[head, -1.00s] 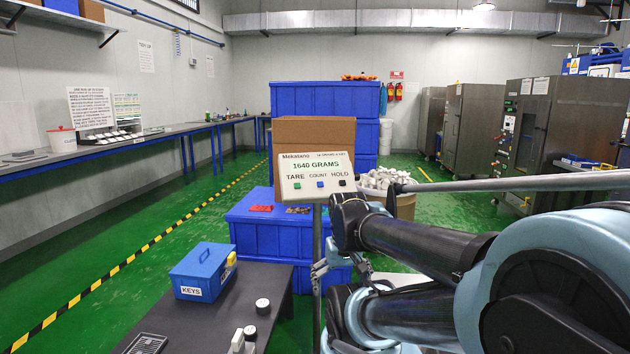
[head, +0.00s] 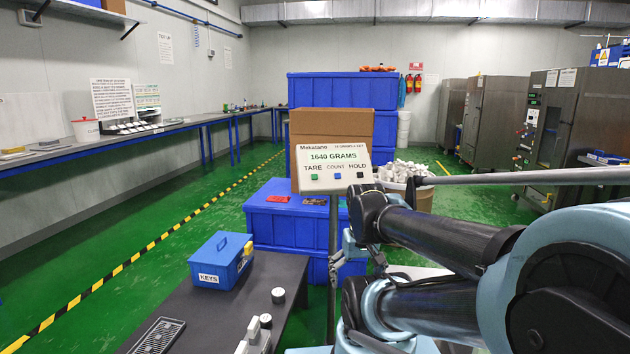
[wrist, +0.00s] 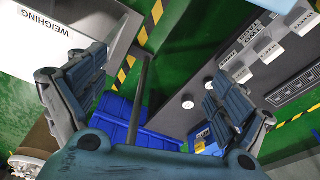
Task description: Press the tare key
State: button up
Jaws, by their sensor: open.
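The scale display (head: 333,167) stands on a post in the head view and reads 1640 GRAMS. Its green key (head: 314,177), under the word TARE, is at the left. A blue key (head: 337,176) sits under COUNT, and a dark key (head: 360,175) under HOLD. My gripper (head: 352,262) is below the display and to the right of the post, partly hidden by my arm. In the wrist view my gripper (wrist: 150,95) is open, fingers wide apart with nothing between them. The post (wrist: 143,85) shows beyond the fingers. The tare key does not show there.
A dark table (head: 245,315) at lower left holds a blue KEYS box (head: 221,260) and several small items. Blue crates (head: 293,225) and a cardboard box (head: 378,128) stand behind the display. A white surface marked WEIGHING (wrist: 75,30) is at upper left in the wrist view.

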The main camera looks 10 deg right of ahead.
grip_shut()
dwell(1.3)
